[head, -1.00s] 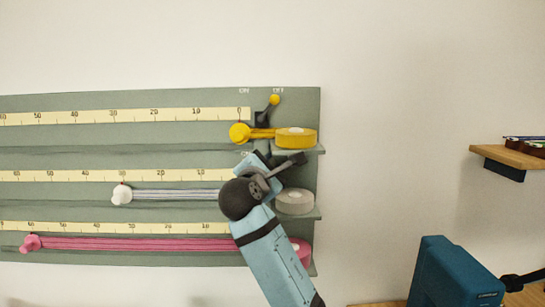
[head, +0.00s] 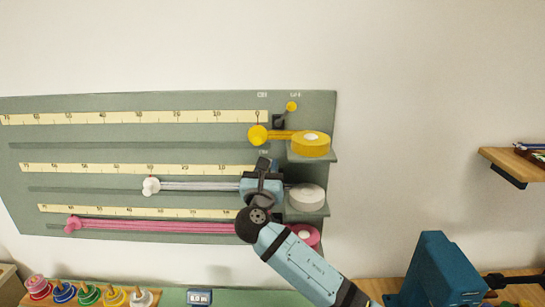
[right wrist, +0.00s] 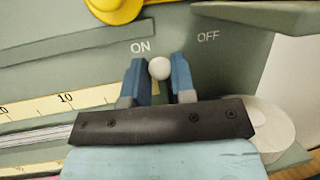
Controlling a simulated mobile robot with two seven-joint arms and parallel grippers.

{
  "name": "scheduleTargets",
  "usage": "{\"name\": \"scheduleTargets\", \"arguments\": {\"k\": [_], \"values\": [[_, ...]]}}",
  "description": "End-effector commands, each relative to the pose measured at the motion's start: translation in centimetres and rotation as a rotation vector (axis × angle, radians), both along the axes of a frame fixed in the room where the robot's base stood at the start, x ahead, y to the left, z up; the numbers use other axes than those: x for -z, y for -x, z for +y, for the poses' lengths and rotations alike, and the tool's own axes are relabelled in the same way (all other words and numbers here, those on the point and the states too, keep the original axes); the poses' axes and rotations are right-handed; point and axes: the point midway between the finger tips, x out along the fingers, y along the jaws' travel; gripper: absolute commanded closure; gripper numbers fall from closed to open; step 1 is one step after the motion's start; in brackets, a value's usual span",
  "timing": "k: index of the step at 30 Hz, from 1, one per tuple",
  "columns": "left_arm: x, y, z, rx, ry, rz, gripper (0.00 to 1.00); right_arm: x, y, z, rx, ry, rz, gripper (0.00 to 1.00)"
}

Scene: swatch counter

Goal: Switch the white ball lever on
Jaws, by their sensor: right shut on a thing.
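The white ball lever (right wrist: 159,68) shows in the right wrist view on the grey-green board (right wrist: 85,72), below the ON and OFF labels and a little nearer ON. My right gripper (right wrist: 159,78) is shut on it, one blue finger on each side of the ball. In the head view my right gripper (head: 264,163) is in front of the middle row's right end and hides this lever. My left gripper is not in view.
A yellow ball lever (head: 292,106) stands above, under its OFF label. The yellow tape roll (head: 311,144), white roll (head: 306,197) and pink roll (head: 305,235) sit close on the right. Coloured spools (head: 88,293) stand below left. A blue machine (head: 440,270) stands lower right.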

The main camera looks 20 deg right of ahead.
Motion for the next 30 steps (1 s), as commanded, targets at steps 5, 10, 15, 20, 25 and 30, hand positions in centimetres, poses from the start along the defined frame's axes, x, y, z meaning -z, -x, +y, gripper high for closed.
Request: {"name": "scheduleTargets", "arguments": {"k": [5,10,15,20,25,30], "values": [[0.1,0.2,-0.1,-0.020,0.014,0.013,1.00,0.6,-0.2,0.5,-0.003,0.078,0.044,1.00],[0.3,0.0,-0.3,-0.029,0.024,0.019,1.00,0.8,-0.2,0.6,-0.004,0.125,0.066,1.00],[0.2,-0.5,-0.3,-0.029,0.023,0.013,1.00,0.9,-0.3,0.7,-0.003,0.144,0.077,1.00],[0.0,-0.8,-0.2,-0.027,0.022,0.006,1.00,1.0,-0.3,0.7,-0.004,0.148,0.080,1.00],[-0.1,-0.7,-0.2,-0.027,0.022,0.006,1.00,1.0,-0.3,0.7,-0.004,0.146,0.080,1.00],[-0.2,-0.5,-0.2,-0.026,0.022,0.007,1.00,1.0,-0.3,0.7,-0.003,0.147,0.079,0.53]]}}
